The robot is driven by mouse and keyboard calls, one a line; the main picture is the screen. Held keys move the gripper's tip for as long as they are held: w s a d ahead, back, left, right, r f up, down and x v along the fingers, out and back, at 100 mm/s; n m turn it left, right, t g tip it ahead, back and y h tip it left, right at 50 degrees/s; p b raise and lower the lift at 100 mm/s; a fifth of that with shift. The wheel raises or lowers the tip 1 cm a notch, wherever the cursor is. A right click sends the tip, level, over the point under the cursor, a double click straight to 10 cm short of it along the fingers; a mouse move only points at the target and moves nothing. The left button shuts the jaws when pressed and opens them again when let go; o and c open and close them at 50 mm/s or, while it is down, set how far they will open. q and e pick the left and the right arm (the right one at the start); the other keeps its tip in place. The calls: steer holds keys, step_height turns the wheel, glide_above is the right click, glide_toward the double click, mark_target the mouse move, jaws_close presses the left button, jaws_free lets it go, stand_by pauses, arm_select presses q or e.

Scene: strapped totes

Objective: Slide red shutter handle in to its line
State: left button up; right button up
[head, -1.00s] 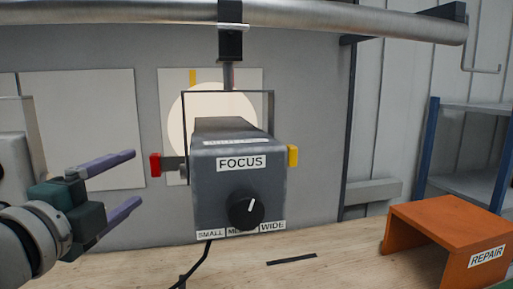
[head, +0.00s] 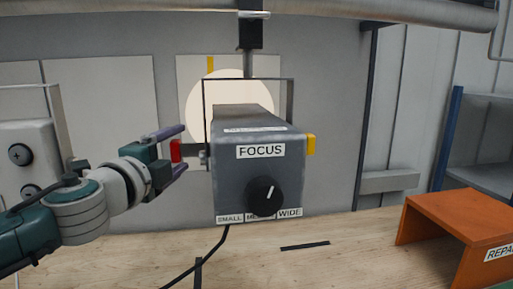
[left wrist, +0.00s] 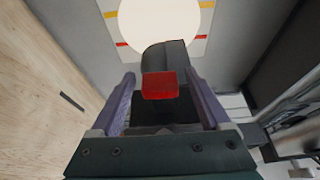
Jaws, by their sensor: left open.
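The red shutter handle (head: 176,150) sticks out from the left side of the grey lamp housing (head: 258,165) marked FOCUS. My left gripper (head: 178,150) is open, with its purple fingers above and below the handle in the head view. In the left wrist view the red handle (left wrist: 160,86) lies between the two open fingers, with gaps on both sides. Behind it, a bright light disc (left wrist: 160,20) falls on a white panel with red and yellow line marks at its edges. A yellow handle (head: 310,145) is on the housing's right side. My right gripper is not in view.
The housing hangs from an overhead pipe (head: 380,10). A black knob (head: 262,196) is on its front, above a SMALL to WIDE scale. A cable runs over the wooden bench (head: 330,260). An orange stand (head: 455,215) is at the right.

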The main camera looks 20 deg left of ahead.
arm_select(q)
steer(key=shift+c, duration=0.3)
jaws_close()
stand_by(1.0)
